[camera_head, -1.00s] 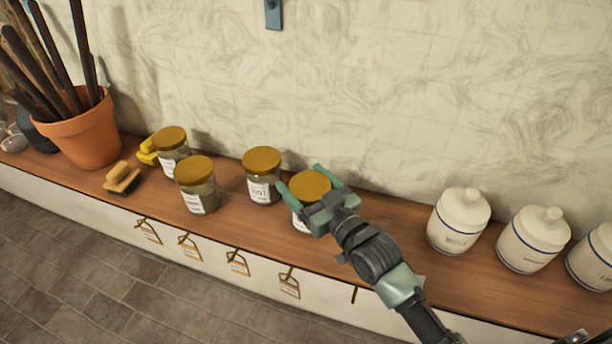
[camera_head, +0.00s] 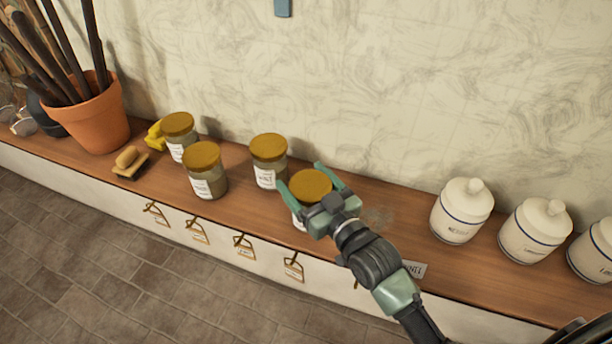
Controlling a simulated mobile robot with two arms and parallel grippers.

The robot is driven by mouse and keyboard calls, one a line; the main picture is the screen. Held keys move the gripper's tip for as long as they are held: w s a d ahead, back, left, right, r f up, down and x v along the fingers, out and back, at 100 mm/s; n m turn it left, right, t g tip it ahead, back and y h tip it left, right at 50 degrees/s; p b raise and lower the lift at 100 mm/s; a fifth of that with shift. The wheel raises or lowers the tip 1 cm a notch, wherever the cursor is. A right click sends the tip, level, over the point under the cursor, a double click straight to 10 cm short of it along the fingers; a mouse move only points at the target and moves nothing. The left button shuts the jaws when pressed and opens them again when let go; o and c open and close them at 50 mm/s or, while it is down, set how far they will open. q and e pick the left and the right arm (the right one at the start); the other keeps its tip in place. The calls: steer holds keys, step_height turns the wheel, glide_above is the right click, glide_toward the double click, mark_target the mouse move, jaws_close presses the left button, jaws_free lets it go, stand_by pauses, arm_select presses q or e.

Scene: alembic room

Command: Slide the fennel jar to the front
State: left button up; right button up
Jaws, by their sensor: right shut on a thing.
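Several glass jars with ochre lids and white labels stand upright on the wooden shelf (camera_head: 400,225). My right gripper (camera_head: 306,180) is shut around the rightmost jar (camera_head: 311,185), with one green finger on each side of its lid. That jar's label is mostly hidden by the gripper. To its left stands another jar (camera_head: 268,160), then a jar nearer the front edge (camera_head: 205,170), and one behind that (camera_head: 179,135). The labels are too small to read surely, so I cannot tell which is fennel. My left gripper is not in view.
White lidded canisters (camera_head: 461,211) stand at the right. A terracotta pot (camera_head: 98,122) with dark sticks, a brush (camera_head: 129,163) and a yellow object (camera_head: 155,134) are at the left. Paper tags (camera_head: 293,268) hang along the front edge. A label card (camera_head: 413,268) lies by the arm.

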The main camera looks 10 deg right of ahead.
mark_target(310, 203)
steer(key=o, duration=1.7)
steer(key=b+v, duration=0.3)
steer(key=v, duration=0.4)
steer(key=shift+s+d+f, duration=0.1)
steer(key=shift+s+d, duration=0.05)
steer(key=shift+s, duration=0.2)
